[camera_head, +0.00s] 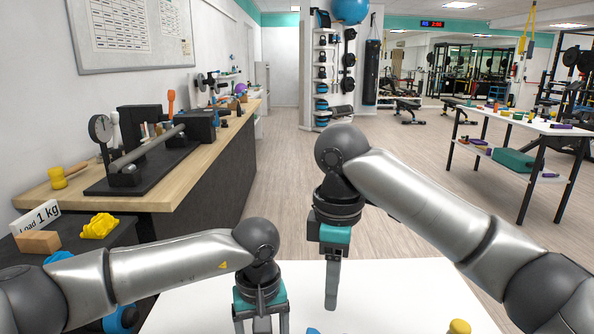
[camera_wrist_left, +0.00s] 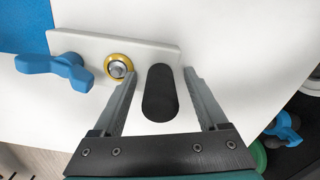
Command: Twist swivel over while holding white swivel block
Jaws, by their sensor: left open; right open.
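In the left wrist view, a white block (camera_wrist_left: 85,43) lies on the white table, with a yellow-ringed metal bolt (camera_wrist_left: 118,68) at its edge. A blue winged swivel (camera_wrist_left: 55,68) is at its left. A black rounded piece (camera_wrist_left: 160,92) lies between the fingers of my left gripper (camera_wrist_left: 158,90), which is open with no visible contact. In the head view my left gripper (camera_head: 262,324) points down at the table's near part. My right gripper (camera_head: 331,300) hangs above the table to the right, seen edge-on, open and empty. The block is not clear in the head view.
The white table (camera_head: 400,290) has free room right of my right gripper. A yellow knob (camera_head: 459,326) stands near its front edge. A wooden bench (camera_head: 170,185) with equipment runs along the left wall. A dark side table at left holds a wooden block (camera_head: 38,242) and a yellow lump (camera_head: 99,226).

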